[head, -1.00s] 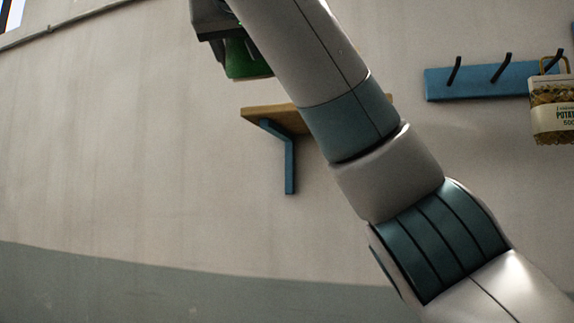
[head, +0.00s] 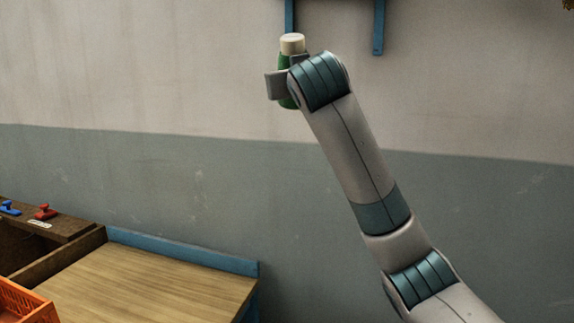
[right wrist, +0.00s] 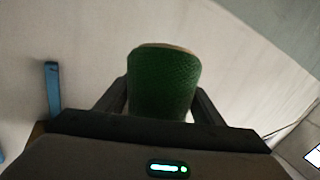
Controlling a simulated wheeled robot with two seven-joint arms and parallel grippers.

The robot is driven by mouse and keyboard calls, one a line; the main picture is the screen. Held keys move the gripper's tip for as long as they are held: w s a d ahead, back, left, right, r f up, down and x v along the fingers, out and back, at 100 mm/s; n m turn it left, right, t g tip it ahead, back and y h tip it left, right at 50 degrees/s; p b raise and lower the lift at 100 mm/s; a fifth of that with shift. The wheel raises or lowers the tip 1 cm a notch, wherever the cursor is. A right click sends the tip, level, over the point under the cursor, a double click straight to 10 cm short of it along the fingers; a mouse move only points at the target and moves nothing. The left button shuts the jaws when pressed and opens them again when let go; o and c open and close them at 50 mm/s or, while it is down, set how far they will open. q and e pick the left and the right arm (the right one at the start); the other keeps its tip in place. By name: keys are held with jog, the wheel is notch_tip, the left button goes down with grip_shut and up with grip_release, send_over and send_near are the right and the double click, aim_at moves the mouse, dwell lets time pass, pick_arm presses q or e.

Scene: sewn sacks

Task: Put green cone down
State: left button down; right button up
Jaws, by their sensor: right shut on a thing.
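The green cone (head: 287,103) has a pale cream end (head: 292,42) that points up in the head view. It looks about upright in front of the wall, below the blue brackets. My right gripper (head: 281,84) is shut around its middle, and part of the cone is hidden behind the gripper. In the right wrist view the textured green side of the cone (right wrist: 163,85) stands between the two dark fingers. My left gripper is not in view.
A wooden worktop (head: 150,285) with a blue back edge (head: 180,252) lies at lower left, its visible part clear. An orange crate (head: 22,302) stands at its left. Blue brackets (head: 379,28) are on the wall above.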

jog(key=s+d+f, duration=0.1)
jog(key=d+f, duration=0.2)
jog(key=f, duration=0.7)
jog(key=s+d+f+h, duration=0.1)
jog(key=d+f, duration=0.3)
jog(key=f, duration=0.6)
jog(key=d+f, duration=0.3)
jog(key=f, duration=0.7)
jog(key=s+d+f, duration=0.4)
jog(key=s+f, duration=0.5)
jog(key=s, duration=0.2)
jog(key=s+d+f+m+h, duration=0.1)
jog(key=s+d+f, duration=0.4)
jog(key=s+f, duration=0.4)
jog(key=shift+s+f, duration=0.4)
jog(key=shift+s, duration=0.8)
jog(key=s+f, duration=0.3)
jog(key=s, duration=0.6)
jog(key=shift+s+f, duration=0.25)
jog(key=shift+f, duration=0.05)
